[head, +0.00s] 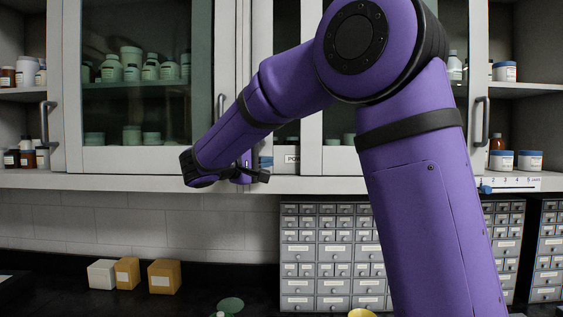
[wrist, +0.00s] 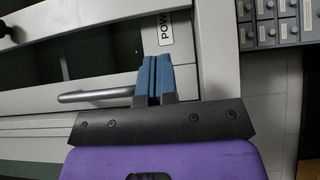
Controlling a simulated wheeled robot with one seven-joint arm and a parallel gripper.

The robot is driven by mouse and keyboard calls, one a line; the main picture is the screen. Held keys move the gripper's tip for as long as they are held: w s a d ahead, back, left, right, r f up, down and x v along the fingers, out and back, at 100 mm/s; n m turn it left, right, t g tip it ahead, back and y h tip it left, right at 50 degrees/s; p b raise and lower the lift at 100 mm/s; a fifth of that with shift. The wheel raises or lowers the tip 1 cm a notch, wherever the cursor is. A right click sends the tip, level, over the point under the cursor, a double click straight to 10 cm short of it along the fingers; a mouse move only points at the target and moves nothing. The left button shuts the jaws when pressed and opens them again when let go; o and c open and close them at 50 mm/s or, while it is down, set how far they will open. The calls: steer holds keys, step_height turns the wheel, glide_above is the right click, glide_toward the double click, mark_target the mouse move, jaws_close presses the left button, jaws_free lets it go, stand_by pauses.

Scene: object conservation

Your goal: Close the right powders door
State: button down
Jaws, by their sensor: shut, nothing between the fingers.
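A pale grey cabinet with framed glass doors spans the head view. The left glass door (head: 148,125) shows white jars behind it. Another glass door (head: 348,120) stands to the right, largely hidden by my arm, with a dark handle (head: 481,121) at its right edge. I cannot tell from these frames how far either door is open. A label starting "PO" (head: 292,158) sits low near the middle and reads "POW" in the wrist view (wrist: 164,28). My gripper (head: 262,175) is at the cabinet's lower edge. In the wrist view its blue fingers (wrist: 154,78) are together and empty, beside a metal bar handle (wrist: 95,96).
Open shelves with jars (head: 503,160) flank the doors. Below are banks of small drawers (head: 330,255). Small boxes (head: 165,277) and a green dish (head: 230,305) stand on the dark counter. My arm hides much of the right side.

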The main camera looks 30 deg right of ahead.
mark_target(292, 159)
steer(key=d, duration=0.3)
steer(key=w+d, duration=0.1)
steer(key=d, duration=0.5)
steer(key=shift+w+d, duration=0.2)
steer(key=shift+w, duration=0.15)
steer(key=s+d, duration=1)
steer(key=d, duration=0.5)
steer(key=s+d, duration=1)
steer(key=d, duration=0.4)
steer(key=shift+s+d, duration=0.15)
steer(key=shift+d, duration=0.2)
